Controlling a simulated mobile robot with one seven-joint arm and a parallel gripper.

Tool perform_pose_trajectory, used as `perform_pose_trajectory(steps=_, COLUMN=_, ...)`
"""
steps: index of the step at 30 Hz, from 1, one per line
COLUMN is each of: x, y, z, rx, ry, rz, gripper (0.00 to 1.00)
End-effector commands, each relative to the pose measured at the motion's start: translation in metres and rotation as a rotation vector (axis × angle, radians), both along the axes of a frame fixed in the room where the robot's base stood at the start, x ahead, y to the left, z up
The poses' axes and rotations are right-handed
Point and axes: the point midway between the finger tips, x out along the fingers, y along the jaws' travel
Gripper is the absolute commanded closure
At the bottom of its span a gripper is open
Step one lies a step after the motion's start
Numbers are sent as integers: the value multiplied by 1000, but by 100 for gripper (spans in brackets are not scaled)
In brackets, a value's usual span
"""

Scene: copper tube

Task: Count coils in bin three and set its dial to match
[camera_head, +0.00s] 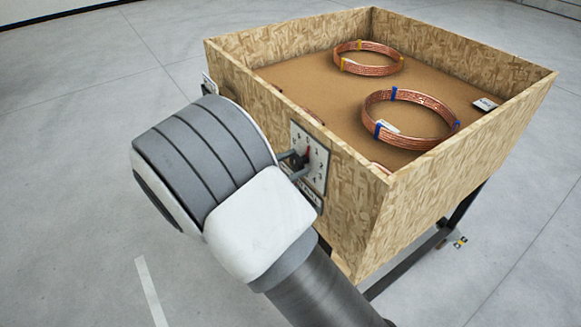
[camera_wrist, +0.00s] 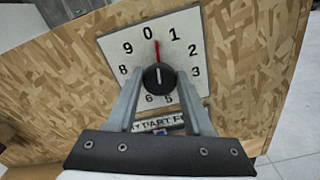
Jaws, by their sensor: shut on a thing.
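The wooden bin (camera_head: 345,225) holds a copper coil with yellow bands (camera_head: 371,70) at the back and a copper coil with blue bands (camera_head: 410,142) nearer the front right. Slivers of copper (camera_head: 380,168) show along the near wall, which hides the rest there. The white dial plate (camera_wrist: 196,52) with digits is on the bin's outer wall. Its black knob (camera_wrist: 160,78) has a red pointer (camera_wrist: 157,50) standing between 0 and 1, a little nearer 0. My gripper (camera_wrist: 160,84) is shut on the knob, one finger on each side; it also shows in the head view (camera_head: 297,161).
A partly hidden label (camera_wrist: 158,124) is below the dial. A white card (camera_head: 485,104) lies at the bin's right side. The bin stands on a dark frame (camera_head: 462,209). The grey floor (camera_head: 80,200) around it is open.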

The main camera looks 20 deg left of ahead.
Motion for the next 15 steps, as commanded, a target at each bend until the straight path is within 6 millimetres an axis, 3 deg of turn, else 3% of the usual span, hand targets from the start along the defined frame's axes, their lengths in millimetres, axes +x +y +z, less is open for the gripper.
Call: perform_pose_trajectory(steps=15, x=-1, y=0, z=-5, rx=369, ry=-313, rz=1, gripper=100)
